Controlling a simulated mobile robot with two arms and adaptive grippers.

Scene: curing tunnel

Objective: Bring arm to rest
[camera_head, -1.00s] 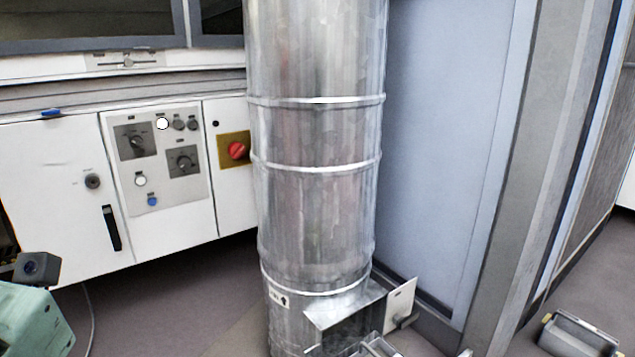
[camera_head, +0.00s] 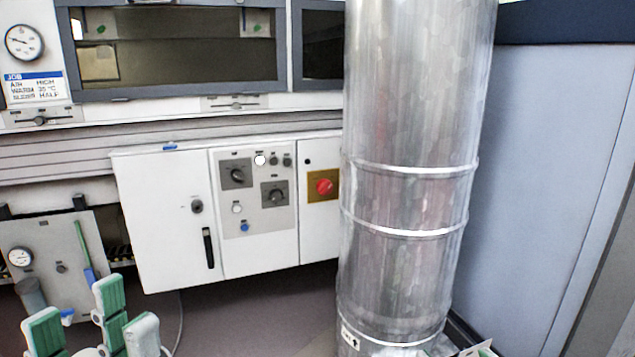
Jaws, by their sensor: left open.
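My left gripper (camera_head: 92,318) shows at the lower left of the head view. Its green-padded fingers point up and stand apart, with nothing between them. The gripper's lower part is cut off by the bottom edge. Its fingers overlap the view of a grey panel (camera_head: 75,235) with a gauge behind them; I cannot tell the distance between them.
A large metal duct (camera_head: 408,190) stands right of centre. A white control cabinet (camera_head: 160,225) with knobs and a red switch (camera_head: 324,187) is left of it. A blue-grey wall panel (camera_head: 535,170) is at the right. Bare floor (camera_head: 250,315) shows between gripper and duct.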

